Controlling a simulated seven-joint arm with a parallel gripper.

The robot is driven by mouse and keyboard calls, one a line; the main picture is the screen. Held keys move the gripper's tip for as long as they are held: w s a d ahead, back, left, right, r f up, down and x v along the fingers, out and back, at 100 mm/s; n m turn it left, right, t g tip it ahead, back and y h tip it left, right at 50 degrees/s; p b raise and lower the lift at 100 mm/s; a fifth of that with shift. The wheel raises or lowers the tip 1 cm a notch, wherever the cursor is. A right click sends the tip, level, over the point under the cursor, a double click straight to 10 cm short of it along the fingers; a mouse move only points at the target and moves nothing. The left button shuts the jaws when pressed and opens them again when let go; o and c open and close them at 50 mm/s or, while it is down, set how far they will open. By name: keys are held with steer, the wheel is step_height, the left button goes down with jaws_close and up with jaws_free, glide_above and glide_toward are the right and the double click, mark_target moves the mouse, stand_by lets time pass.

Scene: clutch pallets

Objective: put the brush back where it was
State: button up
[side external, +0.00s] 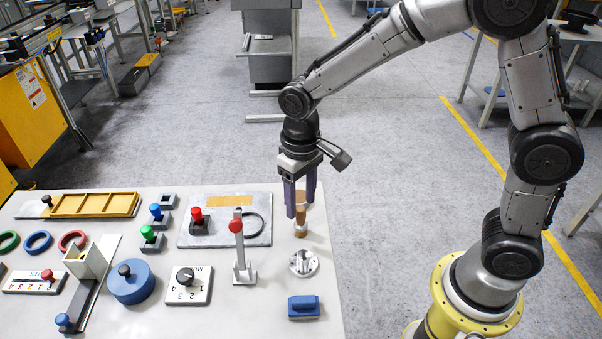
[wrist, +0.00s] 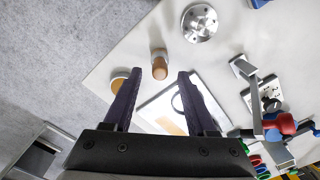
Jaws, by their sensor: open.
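A brown upright piece with a pale grey band at its foot, which looks like the wooden-handled brush (side external: 300,229), stands near the table's right edge. In the wrist view its rounded brown end (wrist: 160,70) shows between the fingertips. A second tan round thing (wrist: 119,83) is partly hidden behind the left finger there; I cannot tell what it is. My gripper (side external: 300,208) points down over the table's far right corner, its purple fingers apart; it also shows in the wrist view (wrist: 160,75). I see nothing clamped between them.
A grey plate (side external: 226,235) with a red knob lies left of my gripper.

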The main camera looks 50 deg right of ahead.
mark_target(301, 208)
step_height(301, 208, up, 8)
steer(key=s+d+r+t, duration=0.2)
steer(key=s+d, duration=0.3)
steer(key=s, duration=0.4)
steer(key=s+d+r+t, duration=0.2)
steer(key=s+d, duration=0.3)
steer(key=s, duration=0.4)
steer(key=shift+s+d+r+t, duration=0.3)
steer(key=shift+s+d+t, duration=0.1)
steer(key=shift+t, duration=0.4)
